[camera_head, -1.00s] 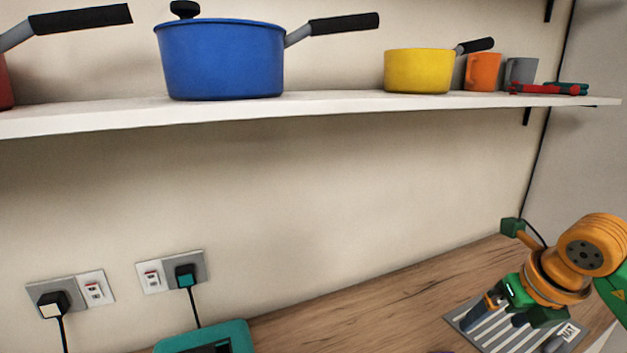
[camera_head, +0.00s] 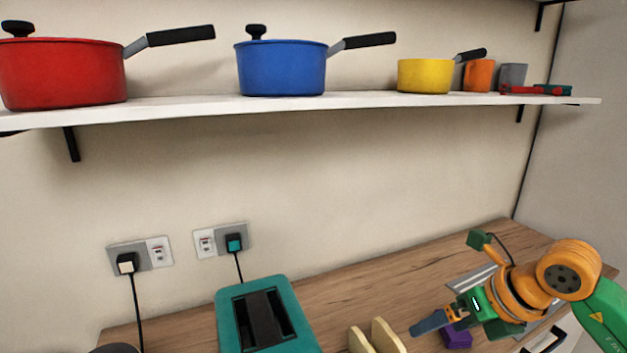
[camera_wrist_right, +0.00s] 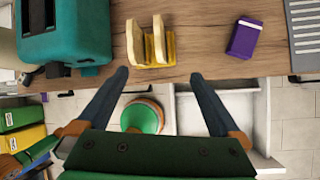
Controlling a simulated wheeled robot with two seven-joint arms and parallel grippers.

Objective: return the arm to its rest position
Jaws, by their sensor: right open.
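My right arm comes in from the right in the head view. Its gripper (camera_head: 445,322) is over the right part of the wooden counter (camera_head: 350,276), with its dark blue fingers pointing left. In the right wrist view the gripper (camera_wrist_right: 159,75) has its two fingers wide apart with nothing held between them. The fingertips appear near the counter's front edge in that view. A purple box (camera_wrist_right: 243,38) lies beyond the right-hand finger, and it shows partly behind the gripper in the head view (camera_head: 457,338). My left gripper is in neither view.
A teal toaster (camera_head: 282,294) and upright bread slices (camera_head: 386,335) stand left of the gripper. A grey ridged tray (camera_wrist_right: 306,30) lies on the right. A white drawer (camera_wrist_right: 265,125) stands open below the counter. A shelf (camera_head: 190,110) holds pots and mugs.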

